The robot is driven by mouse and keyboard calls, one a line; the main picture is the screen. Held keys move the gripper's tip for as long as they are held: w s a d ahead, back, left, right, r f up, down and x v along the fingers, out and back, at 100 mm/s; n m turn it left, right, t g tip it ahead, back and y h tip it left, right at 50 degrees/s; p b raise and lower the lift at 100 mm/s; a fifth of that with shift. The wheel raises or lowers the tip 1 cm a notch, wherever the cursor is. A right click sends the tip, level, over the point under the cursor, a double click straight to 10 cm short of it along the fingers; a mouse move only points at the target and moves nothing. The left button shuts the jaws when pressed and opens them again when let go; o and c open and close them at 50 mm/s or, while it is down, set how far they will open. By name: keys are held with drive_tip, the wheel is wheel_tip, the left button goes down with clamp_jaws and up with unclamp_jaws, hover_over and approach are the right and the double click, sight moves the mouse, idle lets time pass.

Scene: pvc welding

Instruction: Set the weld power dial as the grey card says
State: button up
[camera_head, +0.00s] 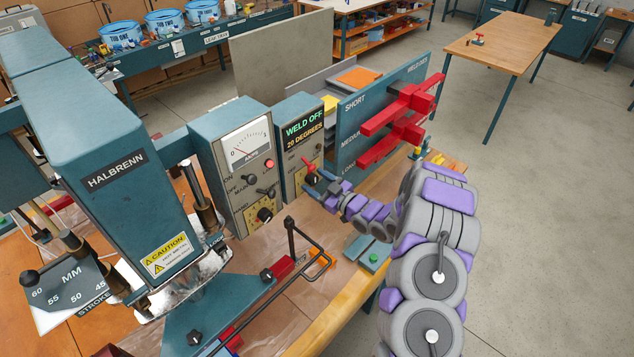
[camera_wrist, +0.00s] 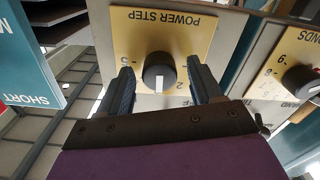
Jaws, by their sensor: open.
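The weld power dial (camera_wrist: 159,72) is a black round knob on a yellow plate marked POWER STEP, upside down in the wrist view. Its white pointer mark faces down in that view; the numeral beside it is partly hidden. My gripper (camera_wrist: 161,82) is open, with one dark finger on each side of the knob; I cannot tell whether they touch it. In the head view my gripper (camera_head: 314,184) is at the front of the right control box (camera_head: 291,115), whose display reads WELD OFF, 20 DEGREES. I cannot make out a grey card.
A second dial (camera_wrist: 303,80) on a yellow plate is to the right in the wrist view. A grey box with a gauge (camera_head: 246,150) stands left of my gripper. Red clamp-like parts (camera_head: 400,115) stick out from a blue board (camera_head: 362,110) close to my arm. A black bar frame (camera_head: 310,258) stands below.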

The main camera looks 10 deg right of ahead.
drive_tip(key=shift+c, duration=0.2)
drive_tip(key=c, duration=1)
drive_tip(key=shift+m, duration=0.5)
drive_tip(key=o, duration=1)
drive_tip(key=shift+o, duration=0.2)
drive_tip(key=v, duration=1.7)
drive_tip(key=shift+d+b, duration=0.2)
drive_tip(key=shift+b, duration=0.1)
